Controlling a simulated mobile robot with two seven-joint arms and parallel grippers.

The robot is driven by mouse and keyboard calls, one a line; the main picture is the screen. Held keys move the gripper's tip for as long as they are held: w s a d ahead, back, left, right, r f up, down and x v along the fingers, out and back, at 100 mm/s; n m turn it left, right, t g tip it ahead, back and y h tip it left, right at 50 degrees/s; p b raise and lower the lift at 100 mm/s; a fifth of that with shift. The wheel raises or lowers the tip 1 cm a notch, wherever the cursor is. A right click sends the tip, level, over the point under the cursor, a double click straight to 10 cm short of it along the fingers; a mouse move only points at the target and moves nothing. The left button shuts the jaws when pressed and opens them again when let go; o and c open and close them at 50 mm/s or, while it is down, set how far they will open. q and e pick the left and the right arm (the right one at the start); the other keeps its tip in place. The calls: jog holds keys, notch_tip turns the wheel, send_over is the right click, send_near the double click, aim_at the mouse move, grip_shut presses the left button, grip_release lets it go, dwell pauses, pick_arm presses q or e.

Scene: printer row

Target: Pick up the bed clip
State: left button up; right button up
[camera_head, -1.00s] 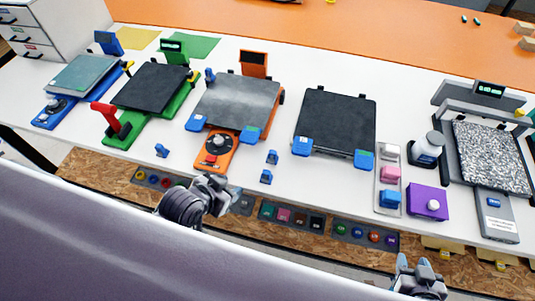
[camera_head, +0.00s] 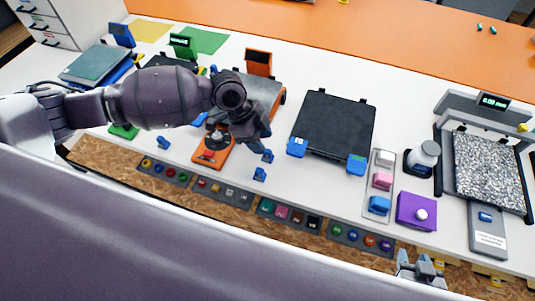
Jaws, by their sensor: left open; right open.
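Two small blue clips lie on the white table in front of the orange printer: one (camera_head: 267,156) just below my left gripper's tips, the other (camera_head: 260,174) a little nearer the front. A third small blue clip (camera_head: 164,143) lies further left. Larger blue clips sit on the front corners of the black bed: a left one (camera_head: 297,147) and a right one (camera_head: 357,164). My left gripper (camera_head: 261,147) is open, pointing down above the nearest small clip; contact cannot be told. My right gripper (camera_head: 421,264) is open at the front edge, away from the clips.
The black bed (camera_head: 333,122) stands right of the orange printer (camera_head: 212,150). My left arm covers much of the green and orange printers.

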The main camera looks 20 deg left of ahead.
aim_at(268, 155)
pick_arm(q)
jog(key=w+a+r, duration=0.2)
jog(key=a, duration=0.1)
jog(key=shift+y, duration=0.3)
jog(key=shift+x, duration=5.35)
jog(key=c, duration=0.8)
